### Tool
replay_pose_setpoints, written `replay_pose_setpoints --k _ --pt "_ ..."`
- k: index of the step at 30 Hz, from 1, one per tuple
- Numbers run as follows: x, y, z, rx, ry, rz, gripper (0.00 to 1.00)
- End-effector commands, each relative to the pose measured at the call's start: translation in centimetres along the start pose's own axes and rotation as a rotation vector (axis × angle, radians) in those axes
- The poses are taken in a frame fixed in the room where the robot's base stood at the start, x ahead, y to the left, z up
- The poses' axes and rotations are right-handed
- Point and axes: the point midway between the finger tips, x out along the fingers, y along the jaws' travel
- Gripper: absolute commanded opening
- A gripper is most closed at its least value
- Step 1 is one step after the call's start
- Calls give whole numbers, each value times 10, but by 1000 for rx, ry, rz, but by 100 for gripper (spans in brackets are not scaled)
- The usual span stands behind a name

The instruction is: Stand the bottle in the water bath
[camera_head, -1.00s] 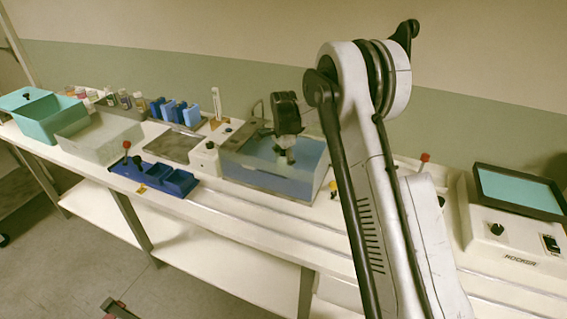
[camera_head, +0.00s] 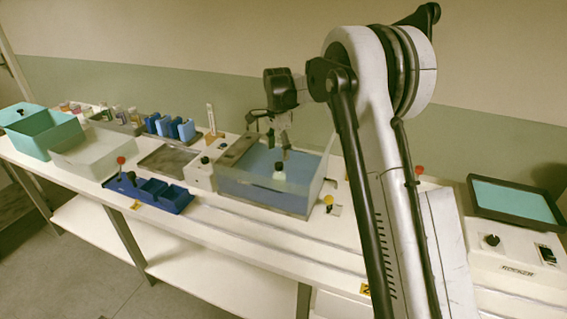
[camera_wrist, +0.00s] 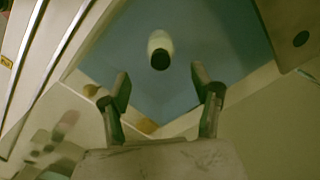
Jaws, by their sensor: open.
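My gripper (camera_head: 268,125) hangs above the back of the bath. In the wrist view the fingers of my gripper (camera_wrist: 164,90) are spread apart and empty, with the bottle beyond their tips and apart from them.
Left of the bath are a control box (camera_head: 201,174), a blue rack (camera_head: 152,193) with a red-knobbed lever, a clear tray (camera_head: 85,160) and a teal bin (camera_head: 45,135). Several bottles stand at the back left. A rocker (camera_head: 513,245) is at the right.

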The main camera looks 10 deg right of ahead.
Motion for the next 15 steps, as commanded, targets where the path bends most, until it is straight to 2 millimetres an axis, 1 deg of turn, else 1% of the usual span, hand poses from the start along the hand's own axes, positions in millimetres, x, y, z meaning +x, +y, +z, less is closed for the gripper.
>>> replay_pose_setpoints --k 2,5,8,12,15 --pt "-7 3 1 -11 2 -5 61" --pt "-24 14 5 -46 8 -22 61" --pt "-47 32 11 -105 21 -49 61" --pt "-80 62 22 -205 46 -95 61" --pt "-100 85 30 -275 66 -125 61"
